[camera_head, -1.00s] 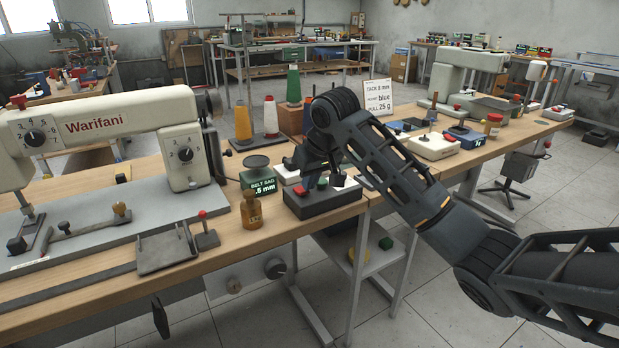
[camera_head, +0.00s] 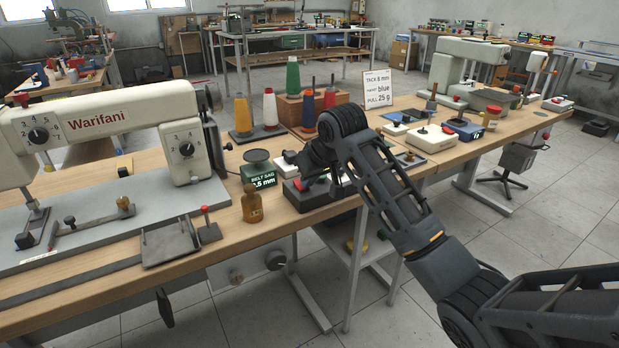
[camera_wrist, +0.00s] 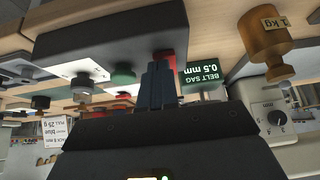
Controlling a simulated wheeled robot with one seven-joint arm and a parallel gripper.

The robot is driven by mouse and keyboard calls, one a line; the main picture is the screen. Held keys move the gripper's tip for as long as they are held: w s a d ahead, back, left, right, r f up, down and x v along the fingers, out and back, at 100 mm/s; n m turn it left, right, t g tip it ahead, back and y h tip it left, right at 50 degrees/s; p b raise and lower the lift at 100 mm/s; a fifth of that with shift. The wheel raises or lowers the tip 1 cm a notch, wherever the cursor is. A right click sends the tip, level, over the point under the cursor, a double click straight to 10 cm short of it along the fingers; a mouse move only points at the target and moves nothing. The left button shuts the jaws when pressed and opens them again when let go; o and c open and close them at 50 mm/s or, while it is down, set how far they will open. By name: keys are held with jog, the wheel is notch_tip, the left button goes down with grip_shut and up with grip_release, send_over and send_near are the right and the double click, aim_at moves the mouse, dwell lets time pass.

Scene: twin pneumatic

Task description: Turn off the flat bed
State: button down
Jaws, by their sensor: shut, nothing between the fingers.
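The flat bed machine, marked Warifani (camera_head: 94,122), stands at the left of the bench with its grey bed plate (camera_head: 75,215). A dark control box (camera_head: 315,203) lies at the bench's front edge and fills the top of the wrist view (camera_wrist: 110,32). It has a red button (camera_wrist: 163,54) and a green button (camera_wrist: 123,76). My gripper (camera_wrist: 160,66) is shut and empty, its fingertips right at the red button. I cannot tell whether they touch it. In the head view, my wrist and arm hide part of the box.
Thread cones (camera_head: 293,78) and a sign (camera_head: 378,88) stand behind. A second bench with a white control box (camera_head: 430,139) is at right.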

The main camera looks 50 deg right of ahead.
jog(key=shift+w+d+r+p, duration=0.15)
jog(key=shift+w+r+p, duration=0.2)
jog(key=shift+w, duration=0.2)
jog(key=shift+r+p, duration=0.75)
jog(key=shift+p, duration=0.05)
notch_tip(320, 180, up, 3)
jog(key=p, duration=0.3)
jog(key=s+a+r, duration=0.2)
jog(key=s+r, duration=0.4)
jog(key=s, duration=0.1)
jog(key=shift+r, duration=0.25)
jog(key=shift+w, duration=0.1)
